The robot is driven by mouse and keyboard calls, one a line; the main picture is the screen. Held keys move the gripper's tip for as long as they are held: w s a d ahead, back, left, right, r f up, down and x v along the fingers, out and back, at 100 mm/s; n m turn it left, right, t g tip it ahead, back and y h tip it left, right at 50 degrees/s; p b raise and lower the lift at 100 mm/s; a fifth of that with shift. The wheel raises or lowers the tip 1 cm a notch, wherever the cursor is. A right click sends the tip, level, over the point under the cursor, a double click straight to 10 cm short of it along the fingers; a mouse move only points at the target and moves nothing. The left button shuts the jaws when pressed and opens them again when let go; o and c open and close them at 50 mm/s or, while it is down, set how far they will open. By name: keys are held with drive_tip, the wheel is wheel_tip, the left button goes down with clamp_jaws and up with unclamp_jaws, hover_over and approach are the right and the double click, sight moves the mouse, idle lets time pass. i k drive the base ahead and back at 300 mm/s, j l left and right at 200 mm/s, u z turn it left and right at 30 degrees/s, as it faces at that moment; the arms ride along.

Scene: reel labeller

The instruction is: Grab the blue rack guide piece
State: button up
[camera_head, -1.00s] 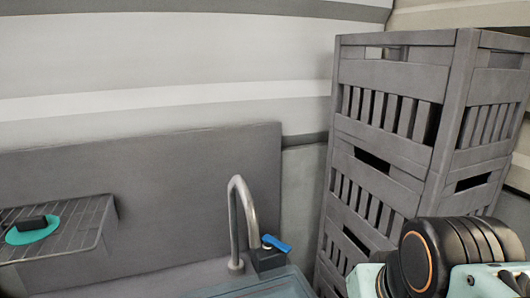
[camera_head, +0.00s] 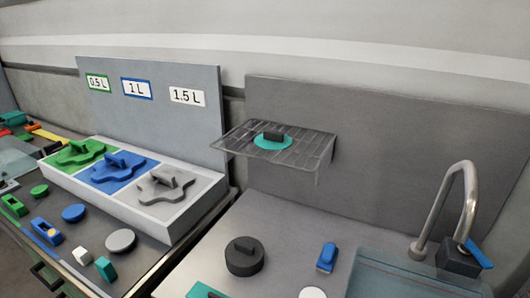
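A blue piece with an irregular outline and an upright grip (camera_head: 124,173) sits in the middle, blue section of a white three-section rack (camera_head: 146,219), below the 1 L label. A similar green piece (camera_head: 80,152) is to its left and a grey one (camera_head: 166,186) to its right. Other blue parts lie on the counters: a blue disc (camera_head: 73,213), a blue block (camera_head: 46,231) in front of the rack, and a small blue piece (camera_head: 326,257) near the sink. I cannot tell for certain which one is the rack guide. My gripper is not in view.
A wire shelf (camera_head: 300,150) holding a teal disc (camera_head: 271,142) sticks out from the grey back panel. A black round knob (camera_head: 244,257) stands on the right counter. A curved tap (camera_head: 449,205) rises by the sink. A gap separates the two counters.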

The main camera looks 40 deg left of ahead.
sight(53, 235)
drive_tip(key=u, duration=3)
drive_tip(key=i+j, duration=0.4)
drive_tip(key=i, duration=0.25)
drive_tip(key=i+j+z, duration=0.15)
drive_tip(key=i+j, duration=0.2)
drive_tip(key=i, duration=0.25)
drive_tip(key=i+j, duration=0.45)
drive_tip(key=i, duration=0.15)
drive_tip(key=i+j, duration=0.4)
drive_tip(key=i+j+z, duration=0.15)
drive_tip(key=i+j, duration=0.25)
drive_tip(key=j, duration=0.55)
drive_tip(key=i+j, duration=0.1)
drive_tip(key=j, duration=0.3)
